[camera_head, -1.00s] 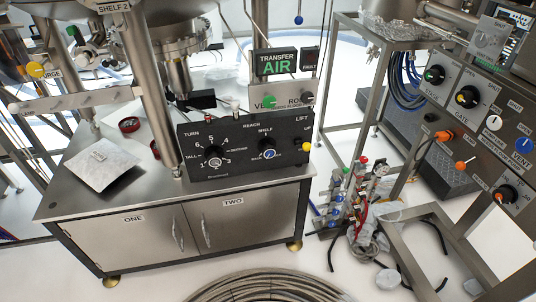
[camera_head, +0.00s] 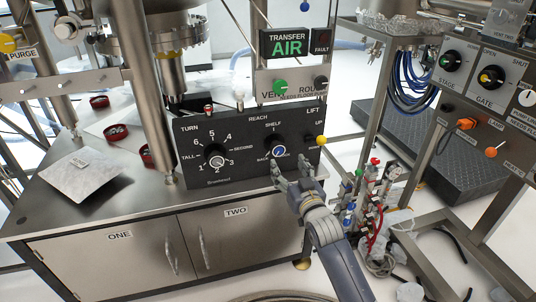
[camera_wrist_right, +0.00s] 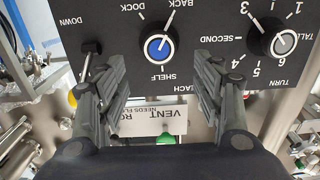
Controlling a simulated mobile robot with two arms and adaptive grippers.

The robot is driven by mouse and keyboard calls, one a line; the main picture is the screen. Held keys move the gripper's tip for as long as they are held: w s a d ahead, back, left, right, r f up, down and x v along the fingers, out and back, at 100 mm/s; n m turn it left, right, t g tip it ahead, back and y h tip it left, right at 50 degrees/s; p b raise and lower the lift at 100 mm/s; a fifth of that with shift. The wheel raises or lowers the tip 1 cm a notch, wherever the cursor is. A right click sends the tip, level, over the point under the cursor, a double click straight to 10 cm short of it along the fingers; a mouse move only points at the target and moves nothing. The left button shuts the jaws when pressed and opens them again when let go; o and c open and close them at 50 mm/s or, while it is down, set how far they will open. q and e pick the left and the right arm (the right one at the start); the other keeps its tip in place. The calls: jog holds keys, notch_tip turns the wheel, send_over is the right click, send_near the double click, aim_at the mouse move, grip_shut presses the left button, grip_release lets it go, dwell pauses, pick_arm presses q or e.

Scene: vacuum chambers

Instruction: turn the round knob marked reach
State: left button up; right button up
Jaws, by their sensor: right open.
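The reach knob (camera_head: 279,152) is a round black knob with a blue face and a white pointer line, on the black control panel (camera_head: 240,115) on the steel cabinet. Its marks read shelf, back and dock. In the right wrist view the knob (camera_wrist_right: 158,47) appears upside down, centred beyond the fingers. My right gripper (camera_head: 291,170) is open and empty, in front of and slightly below the knob; its fingers (camera_wrist_right: 155,80) stand apart on either side of the knob's line in the wrist view. No contact with the knob shows. My left gripper is not in view.
The numbered turn knob (camera_head: 215,156) is left of the reach knob. The yellow-tipped lift lever (camera_head: 321,140) is close on its right. A green vent knob (camera_head: 280,87) sits above. A steel post (camera_head: 145,100) stands at the left. A valve manifold (camera_head: 372,195) is at the right.

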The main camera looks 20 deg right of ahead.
aim_at(279, 149)
jog(key=w+b, duration=0.1)
jog(key=w, duration=0.7)
jog(key=shift+w+a+b, duration=0.1)
jog(key=shift+w+b, duration=0.2)
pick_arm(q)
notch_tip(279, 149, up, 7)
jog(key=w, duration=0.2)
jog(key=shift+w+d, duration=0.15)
pick_arm(e)
jog(key=shift+w, duration=1)
jog(key=c, duration=1)
